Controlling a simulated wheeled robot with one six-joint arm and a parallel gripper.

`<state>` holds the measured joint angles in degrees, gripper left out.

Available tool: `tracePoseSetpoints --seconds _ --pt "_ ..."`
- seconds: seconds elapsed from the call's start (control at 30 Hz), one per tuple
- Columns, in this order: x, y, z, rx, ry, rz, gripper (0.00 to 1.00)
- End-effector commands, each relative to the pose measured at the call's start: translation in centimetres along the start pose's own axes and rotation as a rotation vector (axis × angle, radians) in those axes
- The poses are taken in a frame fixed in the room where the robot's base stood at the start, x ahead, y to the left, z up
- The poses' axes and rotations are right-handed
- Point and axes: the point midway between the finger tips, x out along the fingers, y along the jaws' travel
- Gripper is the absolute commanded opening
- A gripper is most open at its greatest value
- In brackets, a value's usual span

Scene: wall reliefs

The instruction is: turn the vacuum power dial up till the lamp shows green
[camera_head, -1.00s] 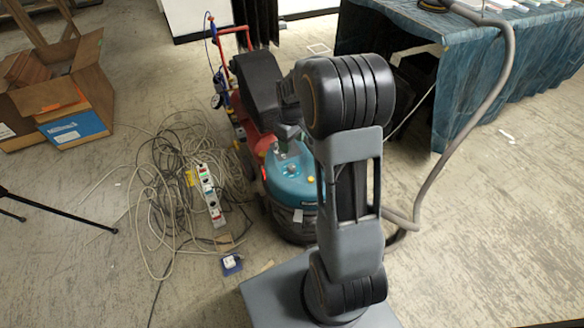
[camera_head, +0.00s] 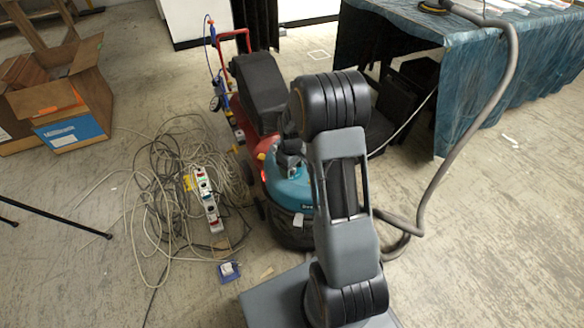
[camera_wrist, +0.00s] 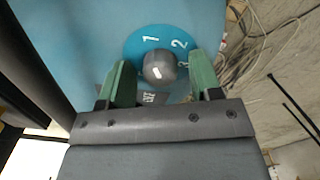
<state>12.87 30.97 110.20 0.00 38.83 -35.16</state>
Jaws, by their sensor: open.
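The vacuum (camera_head: 290,188) has a teal top and stands on the floor behind my arm. In the wrist view its teal top (camera_wrist: 90,40) carries a grey round dial (camera_wrist: 159,67) with a white pointer mark. The dial sits on a blue disc (camera_wrist: 137,46) with the white numbers 1, 2 and 3. My gripper (camera_wrist: 162,80) is open, with one green finger on each side of the dial. I cannot tell whether the fingers touch it. No lamp can be made out. My arm hides part of the vacuum in the head view.
A red-framed machine (camera_head: 262,95) stands behind the vacuum. Tangled cables (camera_head: 165,185) and a power strip (camera_head: 207,200) lie to the left. A grey hose (camera_head: 470,135) runs to the table with blue cloth (camera_head: 480,75) at right. Bare floor lies at the lower right.

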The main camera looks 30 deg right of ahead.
Motion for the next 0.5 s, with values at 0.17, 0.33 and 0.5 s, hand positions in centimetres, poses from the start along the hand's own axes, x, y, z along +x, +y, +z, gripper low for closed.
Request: tracePoseSetpoints --seconds 0.17,0.33,0.5 --pt "0.00 -0.01 0.00 0.000 0.000 0.000 0.58" --pt "-0.01 -0.01 0.00 0.000 0.000 0.000 0.45" --pt "-0.02 -0.01 0.00 0.000 0.000 0.000 0.29"
